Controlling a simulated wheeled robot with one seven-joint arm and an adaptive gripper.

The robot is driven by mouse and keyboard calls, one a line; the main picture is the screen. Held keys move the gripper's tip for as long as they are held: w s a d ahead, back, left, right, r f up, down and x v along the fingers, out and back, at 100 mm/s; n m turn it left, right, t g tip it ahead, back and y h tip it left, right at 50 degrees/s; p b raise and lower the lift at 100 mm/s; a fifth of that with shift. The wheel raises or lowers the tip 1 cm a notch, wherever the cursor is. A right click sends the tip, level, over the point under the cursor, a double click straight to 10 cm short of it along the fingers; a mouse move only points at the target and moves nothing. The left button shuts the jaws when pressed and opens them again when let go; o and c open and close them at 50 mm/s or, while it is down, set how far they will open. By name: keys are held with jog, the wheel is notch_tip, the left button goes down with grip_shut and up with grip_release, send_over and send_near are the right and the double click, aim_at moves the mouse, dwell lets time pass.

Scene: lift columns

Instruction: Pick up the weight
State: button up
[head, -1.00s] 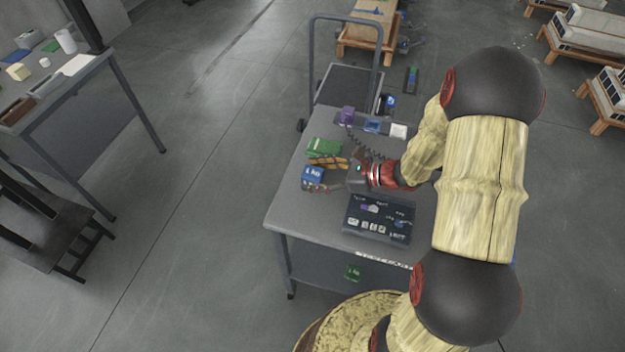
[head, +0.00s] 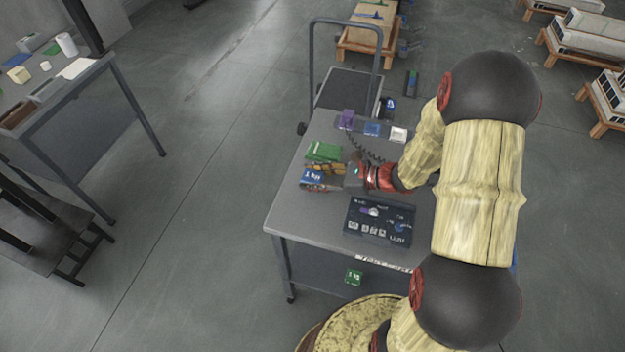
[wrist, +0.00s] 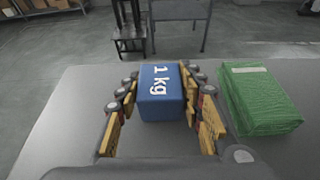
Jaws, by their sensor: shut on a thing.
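The weight is a blue block marked "1 kg" (wrist: 162,100). In the wrist view it sits between the two yellow-padded fingers of my gripper (wrist: 163,112). In the head view the blue weight (head: 312,176) is at the left part of the grey cart top (head: 300,222), with my gripper (head: 322,177) around it. The fingers are shut on it. Its underside is hidden, so I cannot tell whether it touches the cart top.
A green block (wrist: 258,98) lies close to the right finger in the wrist view. A dark panel (head: 379,220) lies on the cart nearer me. Purple, blue and white items (head: 372,129) stand at the cart's back. A workbench (head: 85,95) is at far left.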

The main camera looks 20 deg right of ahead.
grip_shut()
jog(key=shift+r, duration=0.2)
dwell(0.5)
